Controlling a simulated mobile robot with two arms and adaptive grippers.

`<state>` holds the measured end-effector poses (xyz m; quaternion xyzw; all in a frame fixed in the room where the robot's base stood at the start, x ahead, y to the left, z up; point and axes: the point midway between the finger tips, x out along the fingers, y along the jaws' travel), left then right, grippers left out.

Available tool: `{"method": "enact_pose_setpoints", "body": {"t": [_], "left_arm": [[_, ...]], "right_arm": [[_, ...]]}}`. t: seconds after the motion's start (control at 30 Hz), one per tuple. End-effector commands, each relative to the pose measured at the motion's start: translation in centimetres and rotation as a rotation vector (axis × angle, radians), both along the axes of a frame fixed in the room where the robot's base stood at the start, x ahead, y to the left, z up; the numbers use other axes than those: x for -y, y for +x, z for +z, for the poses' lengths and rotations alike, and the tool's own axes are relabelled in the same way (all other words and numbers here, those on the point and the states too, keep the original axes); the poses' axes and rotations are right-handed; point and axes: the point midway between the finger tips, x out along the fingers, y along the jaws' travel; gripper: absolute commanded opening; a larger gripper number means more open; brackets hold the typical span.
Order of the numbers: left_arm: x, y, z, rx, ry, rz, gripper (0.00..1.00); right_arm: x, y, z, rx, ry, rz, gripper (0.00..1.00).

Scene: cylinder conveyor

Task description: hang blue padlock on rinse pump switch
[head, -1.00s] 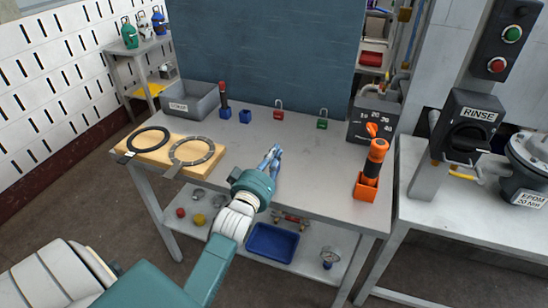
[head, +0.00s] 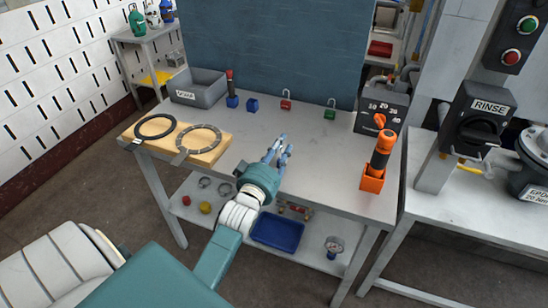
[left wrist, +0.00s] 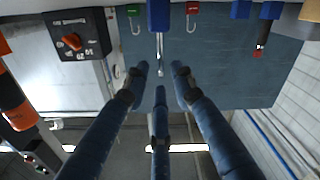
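The blue padlock (left wrist: 158,16) shows in the left wrist view, body at the top and metal shackle pointing down the picture, between the smaller red and green padlocks. In the head view I cannot make it out behind my fingers. My left gripper (head: 279,143) is over the grey bench. Its fingers (left wrist: 160,76) are spread, with the shackle end in line with the gap between them; I see no finger closed on it. The rinse pump switch (head: 477,122) is a black box with a rotary handle and RINSE label, to the right. My right gripper is not in view.
On the bench (head: 320,175) stand a red padlock (head: 286,104), a green padlock (head: 330,112), a dial box (head: 382,108), an orange holder (head: 371,181), a grey bin (head: 196,88) and a wooden board (head: 205,154). A pump (head: 535,160) stands beside the switch.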

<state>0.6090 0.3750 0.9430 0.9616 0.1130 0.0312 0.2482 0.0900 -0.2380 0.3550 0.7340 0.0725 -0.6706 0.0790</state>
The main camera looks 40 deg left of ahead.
Motion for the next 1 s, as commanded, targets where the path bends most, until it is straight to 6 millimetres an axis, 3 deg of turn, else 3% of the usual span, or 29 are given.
{"method": "enact_pose_setpoints", "body": {"t": [0.5, 0.7, 1.0], "left_arm": [[2.3, -9.7, -0.4, -0.005, -0.001, 0.001, 0.25], [2.6, -11.1, -0.2, -0.003, -0.001, 0.001, 0.25], [2.7, -11.2, -0.1, -0.003, -0.001, 0.001, 0.25]], "right_arm": [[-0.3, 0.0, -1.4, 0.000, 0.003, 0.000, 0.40], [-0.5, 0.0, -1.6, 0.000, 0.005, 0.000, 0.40], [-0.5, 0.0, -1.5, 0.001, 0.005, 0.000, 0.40]]}}
